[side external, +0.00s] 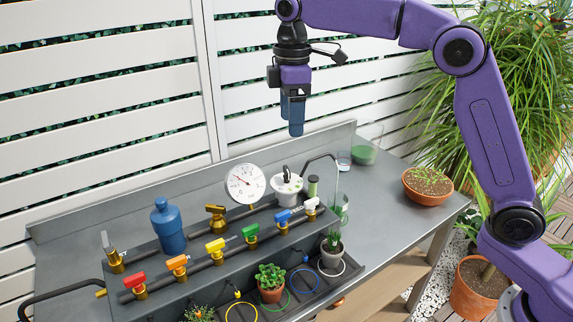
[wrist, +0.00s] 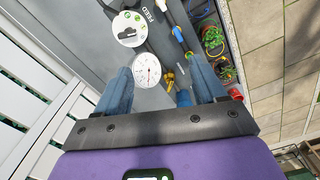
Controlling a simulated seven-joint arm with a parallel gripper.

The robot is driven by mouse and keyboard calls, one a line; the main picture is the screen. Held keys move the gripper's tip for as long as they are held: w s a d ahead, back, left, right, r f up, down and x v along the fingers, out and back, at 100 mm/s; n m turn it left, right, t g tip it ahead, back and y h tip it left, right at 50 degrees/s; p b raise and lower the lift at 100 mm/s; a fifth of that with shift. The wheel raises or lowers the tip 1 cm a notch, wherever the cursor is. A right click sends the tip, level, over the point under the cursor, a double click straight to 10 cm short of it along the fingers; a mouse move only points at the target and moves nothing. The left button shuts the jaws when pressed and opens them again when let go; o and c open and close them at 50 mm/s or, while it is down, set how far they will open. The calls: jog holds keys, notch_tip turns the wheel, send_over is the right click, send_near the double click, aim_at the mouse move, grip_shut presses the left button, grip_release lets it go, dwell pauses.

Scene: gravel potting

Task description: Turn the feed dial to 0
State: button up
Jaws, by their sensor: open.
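The feed dial (side external: 286,188) is a white round unit with a black knob on top, standing on the grey bench behind the valve row. In the wrist view the dial (wrist: 124,40) is a white disc near the top, with a black knob and the word FEED beside it. Its marks are too small to read, so I cannot tell its setting. My gripper (side external: 296,134) hangs fingers down, high above the bench and the dial, touching nothing. In the wrist view my gripper (wrist: 162,82) has its two blue fingers wide apart and nothing between them.
A white gauge (side external: 245,183) and a blue bottle (side external: 168,226) stand left of the dial. Coloured valves, including a blue one (side external: 283,216), line a pipe in front. Glass beakers (side external: 366,152) stand behind right. Potted plants (side external: 270,284) stand along the front. Air around my gripper is clear.

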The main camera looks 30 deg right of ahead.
send_over(286, 169)
notch_tip(286, 169, down, 17)
jog(key=shift+r, duration=0.15)
dwell(0.8)
jog(key=c, duration=1.1)
